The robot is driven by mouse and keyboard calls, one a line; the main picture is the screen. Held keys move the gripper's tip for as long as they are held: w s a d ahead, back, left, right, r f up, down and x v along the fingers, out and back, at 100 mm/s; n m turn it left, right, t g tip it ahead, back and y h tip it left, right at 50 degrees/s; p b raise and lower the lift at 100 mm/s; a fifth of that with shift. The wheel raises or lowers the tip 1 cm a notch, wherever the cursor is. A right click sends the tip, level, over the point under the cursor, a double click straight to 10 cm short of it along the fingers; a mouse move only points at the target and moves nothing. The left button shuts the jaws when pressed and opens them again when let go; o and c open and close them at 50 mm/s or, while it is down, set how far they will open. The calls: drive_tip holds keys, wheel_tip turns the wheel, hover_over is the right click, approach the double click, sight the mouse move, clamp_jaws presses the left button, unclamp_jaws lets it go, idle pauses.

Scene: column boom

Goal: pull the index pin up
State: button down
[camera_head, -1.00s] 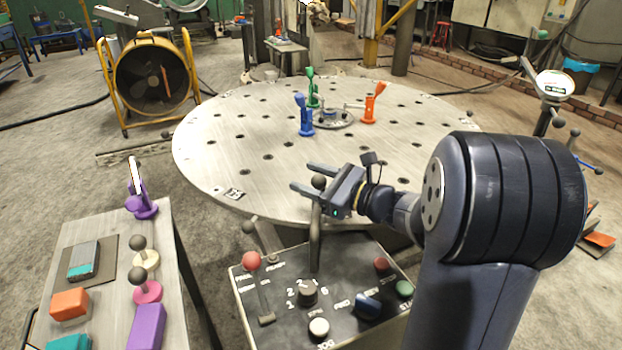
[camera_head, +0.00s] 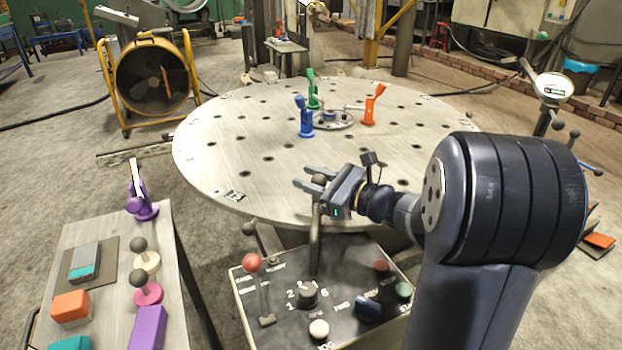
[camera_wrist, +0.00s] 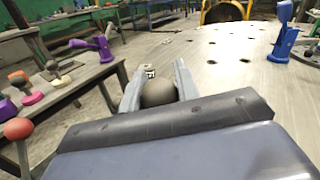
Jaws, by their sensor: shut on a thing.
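A dark grey ball knob (camera_head: 318,180) tops an upright shaft (camera_head: 315,240) at the back of the control panel, near the round table's front edge. My gripper (camera_head: 303,176) is shut on this knob. In the wrist view the knob (camera_wrist: 158,92) sits between the two fingers of my gripper (camera_wrist: 154,82). I cannot read a label that names this shaft as the index pin. A second dark knob (camera_head: 248,228) stands to its left on a slanted rod.
The control panel (camera_head: 340,305) carries a red-knobbed lever (camera_head: 251,262), a dial and several buttons close below. The round table (camera_head: 235,165) holds blue (camera_head: 305,120), green (camera_head: 312,90) and orange (camera_head: 372,105) clamps farther back. A side table (camera_head: 108,245) stands left.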

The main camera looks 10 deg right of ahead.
drive_tip(key=shift+r+p, duration=0.85)
drive_tip(key=shift+r, duration=0.65)
drive_tip(key=c, duration=1.1)
unclamp_jaws()
drive_tip(key=shift+o, duration=0.2)
drive_tip(key=shift+d, duration=0.1)
drive_tip(key=p+v, duration=0.1)
drive_tip(key=v, duration=0.9)
drive_tip(key=shift+s+d+p, duration=0.2)
drive_tip(key=shift+s+p, duration=0.05)
drive_tip(key=shift+p, duration=0.05)
drive_tip(key=shift+a, duration=0.1)
